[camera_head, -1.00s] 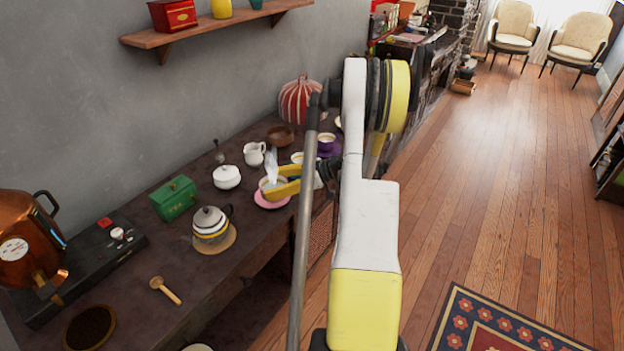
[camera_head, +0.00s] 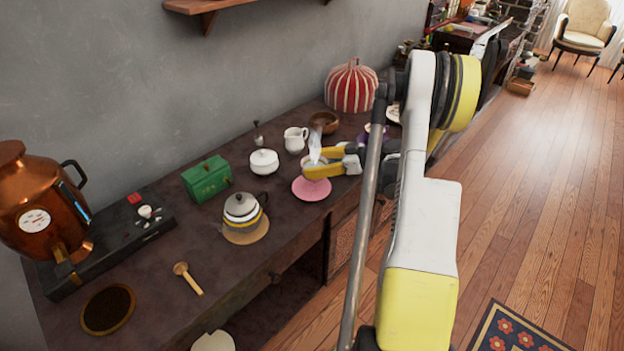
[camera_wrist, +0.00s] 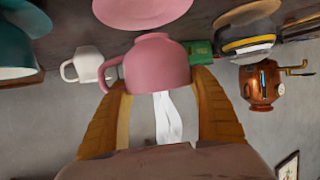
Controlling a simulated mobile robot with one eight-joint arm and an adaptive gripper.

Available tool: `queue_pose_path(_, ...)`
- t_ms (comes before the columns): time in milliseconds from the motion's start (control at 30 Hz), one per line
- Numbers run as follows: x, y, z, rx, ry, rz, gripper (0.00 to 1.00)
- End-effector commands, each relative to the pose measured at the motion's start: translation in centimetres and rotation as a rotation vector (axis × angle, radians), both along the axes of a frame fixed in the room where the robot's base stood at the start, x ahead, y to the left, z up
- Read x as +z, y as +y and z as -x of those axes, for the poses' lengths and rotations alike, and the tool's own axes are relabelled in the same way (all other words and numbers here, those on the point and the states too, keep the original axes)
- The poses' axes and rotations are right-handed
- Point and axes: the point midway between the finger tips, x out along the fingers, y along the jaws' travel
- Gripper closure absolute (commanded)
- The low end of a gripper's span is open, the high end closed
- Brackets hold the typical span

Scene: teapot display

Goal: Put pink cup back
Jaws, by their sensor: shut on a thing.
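My gripper (camera_head: 312,162) is shut on the pink cup (camera_wrist: 157,65), with one yellow finger on each side of it. In the wrist view the cup fills the space between the fingertips, its handle toward the left. In the head view the fingers mostly hide the cup, and pale steam rises from it. The pink saucer (camera_head: 312,190) lies empty on the dark counter (camera_head: 255,262), just in front of and below the held cup. In the wrist view the saucer (camera_wrist: 140,12) shows apart from the cup.
A teapot (camera_head: 241,208) on a round mat, a white sugar bowl (camera_head: 264,162), a green tin (camera_head: 207,178) and a white jug (camera_head: 296,139) stand nearby. A copper urn (camera_head: 38,200) is far left.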

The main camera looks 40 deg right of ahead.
Motion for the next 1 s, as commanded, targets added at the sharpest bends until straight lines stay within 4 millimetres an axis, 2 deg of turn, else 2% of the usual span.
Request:
queue_pose_path(100, -0.6, 0.3, -0.9, 0.000, -0.001, 0.000, 0.68)
queue_pose_path(233, -1.3, 0.4, -1.0, -0.001, 0.000, 0.000, 0.68)
queue_pose_path(467, -4.6, 0.3, -1.0, -0.001, -0.001, -0.001, 0.68)
queue_pose_path(867, -4.9, 0.3, -1.0, -0.001, 0.000, 0.000, 0.68)
queue_pose_path(900, -4.9, 0.3, -1.0, -0.001, 0.000, 0.000, 0.16)
queue_pose_path(933, -4.8, 0.3, -1.0, -0.001, 0.000, 0.000, 0.07)
queue_pose_path(1000, -4.8, 0.3, -1.0, -0.001, 0.000, 0.000, 0.05)
